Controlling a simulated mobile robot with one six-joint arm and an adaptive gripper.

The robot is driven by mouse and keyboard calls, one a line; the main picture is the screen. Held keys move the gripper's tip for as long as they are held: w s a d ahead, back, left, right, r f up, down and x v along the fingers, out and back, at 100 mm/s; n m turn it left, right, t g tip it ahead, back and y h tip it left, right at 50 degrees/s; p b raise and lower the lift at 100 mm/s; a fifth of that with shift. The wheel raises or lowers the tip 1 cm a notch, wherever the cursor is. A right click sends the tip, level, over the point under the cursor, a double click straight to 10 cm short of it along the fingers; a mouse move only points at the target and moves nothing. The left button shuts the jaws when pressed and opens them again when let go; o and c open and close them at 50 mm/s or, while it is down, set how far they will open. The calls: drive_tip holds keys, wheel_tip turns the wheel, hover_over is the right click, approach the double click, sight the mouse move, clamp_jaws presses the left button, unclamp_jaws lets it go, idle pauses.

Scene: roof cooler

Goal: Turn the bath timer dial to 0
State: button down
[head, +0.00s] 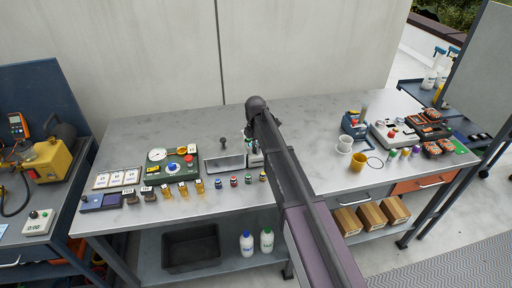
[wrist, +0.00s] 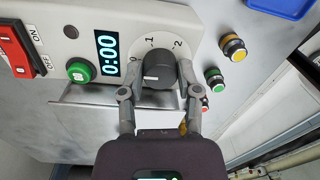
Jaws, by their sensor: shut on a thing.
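The bath timer dial (wrist: 160,68) is a dark round knob on a pale round scale marked 0, 1 and 2, in the wrist view. A short white mark shows on the left of the knob's face, roughly on the side of the 0; its exact angle is hard to read. My gripper (wrist: 158,90) has one finger on each side of the knob and is shut on it. The display (wrist: 108,54) beside the dial reads 0:00. In the head view my arm hides the dial and the fingers.
On the same panel are a green button (wrist: 80,70) and a red on/off switch (wrist: 18,48). Several small colour-capped bottles (wrist: 233,48) stand close to the right finger. The steel bath (head: 224,164) stands mid-bench, left of my arm. The bench's back is largely clear.

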drive_tip(key=shift+s, duration=0.2)
drive_tip(key=shift+c, duration=1.5)
unclamp_jaws()
drive_tip(key=shift+w, duration=0.1)
drive_tip(key=shift+w+m, duration=0.1)
drive_tip(key=shift+m, duration=0.4)
